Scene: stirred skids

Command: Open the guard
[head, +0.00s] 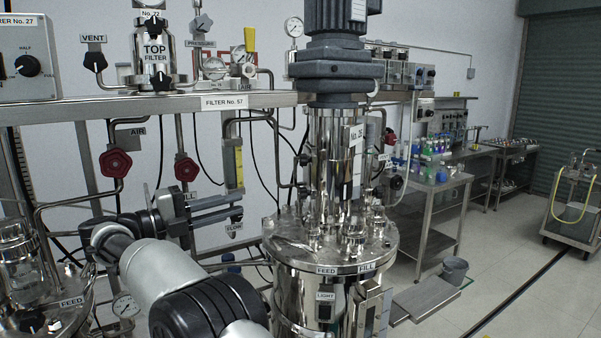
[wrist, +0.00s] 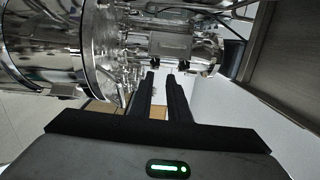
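A shiny metal cylindrical housing (head: 326,165) stands upright between the motor and the lid of the stirred vessel. It bears a "No. 26" label and looks like the guard. I cannot make out its hinge or handle clearly, nor any open gap in it. My gripper (head: 241,209) is left of the housing, above the vessel's left side, with its fingers pointing right and apart from it. In the wrist view, my gripper (wrist: 161,75) shows two black fingers with a narrow empty gap between them. Shiny metalwork (wrist: 170,46) lies beyond the tips.
The vessel lid (head: 290,238) carries fittings and "FEED" and "FILL" labels. A grey motor (head: 335,60) sits above the housing. A pipe rack with red valve knobs (head: 186,168) and a flow gauge (head: 239,165) stands behind my gripper. The floor at right is mostly clear.

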